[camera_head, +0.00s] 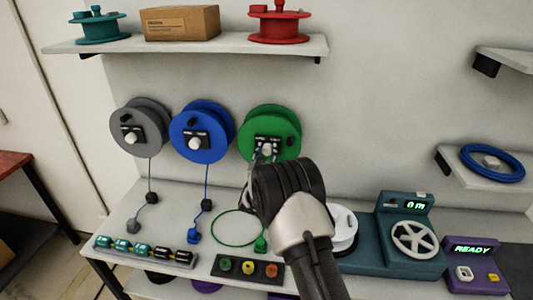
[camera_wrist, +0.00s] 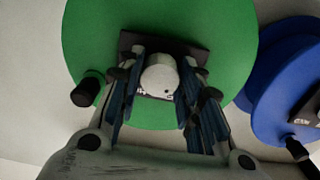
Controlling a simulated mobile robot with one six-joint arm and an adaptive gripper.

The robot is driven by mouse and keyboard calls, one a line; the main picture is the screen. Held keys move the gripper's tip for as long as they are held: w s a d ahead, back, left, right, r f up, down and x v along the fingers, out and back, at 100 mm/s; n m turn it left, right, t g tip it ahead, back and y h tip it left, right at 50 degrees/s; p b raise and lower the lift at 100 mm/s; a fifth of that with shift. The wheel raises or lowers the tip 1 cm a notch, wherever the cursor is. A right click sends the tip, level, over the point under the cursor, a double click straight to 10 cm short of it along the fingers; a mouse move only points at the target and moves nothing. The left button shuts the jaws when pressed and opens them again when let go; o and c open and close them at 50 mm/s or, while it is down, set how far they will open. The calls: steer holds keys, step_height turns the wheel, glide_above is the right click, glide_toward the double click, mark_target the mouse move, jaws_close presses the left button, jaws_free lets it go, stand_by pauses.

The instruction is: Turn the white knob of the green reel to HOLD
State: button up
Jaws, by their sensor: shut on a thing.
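The green reel (camera_head: 257,119) hangs on the wall, right of the blue and grey reels. It fills much of the wrist view (camera_wrist: 225,40). Its white knob (camera_wrist: 160,77) sits on a black plate (camera_wrist: 130,42) at the reel's middle. My gripper (camera_wrist: 160,88) has a finger on either side of the knob and is shut on it. In the head view my gripper (camera_head: 266,158) reaches the knob from below. A small dark dot shows on the knob's lower right. The lettering under the knob is mostly hidden, so I cannot read which setting it points to.
The blue reel (camera_head: 200,120) is close on the left in the head view, with the grey reel (camera_head: 150,115) beyond it. A green cable loop (camera_head: 222,240) and a button panel (camera_head: 246,268) lie on the bench below. A teal winder (camera_head: 375,255) stands at right.

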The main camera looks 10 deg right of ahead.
steer(key=shift+c, duration=1.1)
steer(key=shift+f+b, duration=0.1)
steer(key=shift+b, duration=0.3)
steer(key=m+b, duration=0.3)
steer(key=b, duration=0.2)
steer(key=shift+f+m, duration=0.15)
steer(key=shift+m, duration=0.15)
steer(key=m+b, duration=0.6)
steer(key=b, duration=0.3)
steer(key=m+b, duration=0.2)
steer(key=m, duration=0.2)
steer(key=shift+r+m, duration=0.15)
steer(key=shift+m, duration=0.95)
steer(key=shift+r+m, duration=0.1)
steer(key=shift+m, duration=1)
